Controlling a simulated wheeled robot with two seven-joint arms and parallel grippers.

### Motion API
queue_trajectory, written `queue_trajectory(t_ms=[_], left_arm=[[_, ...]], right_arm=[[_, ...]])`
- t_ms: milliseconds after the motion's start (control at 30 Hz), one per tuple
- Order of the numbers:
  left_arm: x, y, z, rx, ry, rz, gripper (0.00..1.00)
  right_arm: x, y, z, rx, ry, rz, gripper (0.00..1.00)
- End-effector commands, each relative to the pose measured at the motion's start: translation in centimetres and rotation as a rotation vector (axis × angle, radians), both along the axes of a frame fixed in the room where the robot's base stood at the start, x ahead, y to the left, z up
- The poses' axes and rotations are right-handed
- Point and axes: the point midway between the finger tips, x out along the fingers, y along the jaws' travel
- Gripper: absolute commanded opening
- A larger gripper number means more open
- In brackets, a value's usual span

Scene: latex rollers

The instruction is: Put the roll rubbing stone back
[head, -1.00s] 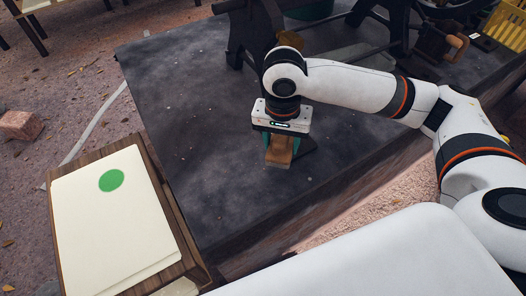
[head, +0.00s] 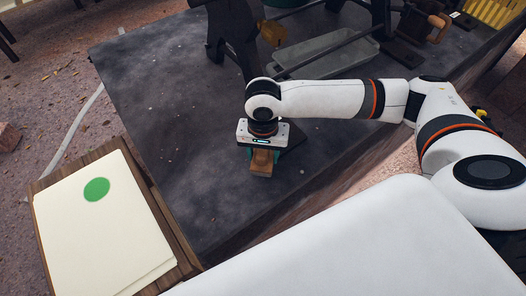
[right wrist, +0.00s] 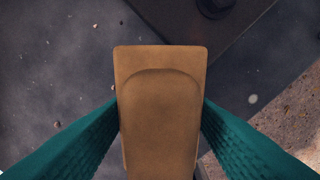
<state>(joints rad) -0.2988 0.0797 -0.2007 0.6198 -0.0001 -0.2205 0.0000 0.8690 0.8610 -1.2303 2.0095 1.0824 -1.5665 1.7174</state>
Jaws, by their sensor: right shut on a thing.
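The roll rubbing stone appears to be the tan, wood-coloured block (head: 261,165) in my right gripper (head: 262,156). In the right wrist view the block (right wrist: 161,95) has a rounded step on its face and sits between the two teal fingers, which press on its sides. In the head view the gripper points down over the dark mat, near its front edge. Whether the block touches the mat is hard to tell. A dark flat plate (head: 291,136) lies on the mat just right of the gripper, partly hidden by it. My left gripper is not in view.
A dark roller machine (head: 228,40) stands at the back, with a grey tray (head: 325,55) beside it. A yellow crate (head: 490,12) is at the far right. A wooden board with cream sheets and a green dot (head: 96,189) is front left. The mat's left part is clear.

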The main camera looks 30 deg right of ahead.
Motion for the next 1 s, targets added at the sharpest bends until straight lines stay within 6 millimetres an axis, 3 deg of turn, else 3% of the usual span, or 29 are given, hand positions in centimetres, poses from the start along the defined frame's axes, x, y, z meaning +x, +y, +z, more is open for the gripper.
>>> queue_trajectory(t_ms=[367, 400, 533, 867, 1000], left_arm=[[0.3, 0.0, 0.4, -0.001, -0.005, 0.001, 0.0], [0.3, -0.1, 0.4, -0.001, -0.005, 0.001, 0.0], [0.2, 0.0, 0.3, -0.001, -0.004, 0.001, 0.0], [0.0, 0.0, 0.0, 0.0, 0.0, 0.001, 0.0], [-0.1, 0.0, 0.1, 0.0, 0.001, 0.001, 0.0]], right_arm=[[0.1, 0.0, -0.3, 0.0, -0.003, 0.0, 0.32], [0.1, 0.0, -0.4, 0.0, -0.003, 0.0, 0.53], [0.1, 0.0, -0.4, 0.0, -0.003, 0.0, 0.72], [0.1, 0.0, -0.2, 0.0, -0.004, 0.0, 0.72], [0.1, 0.1, 1.7, 0.001, -0.005, 0.0, 0.72]])
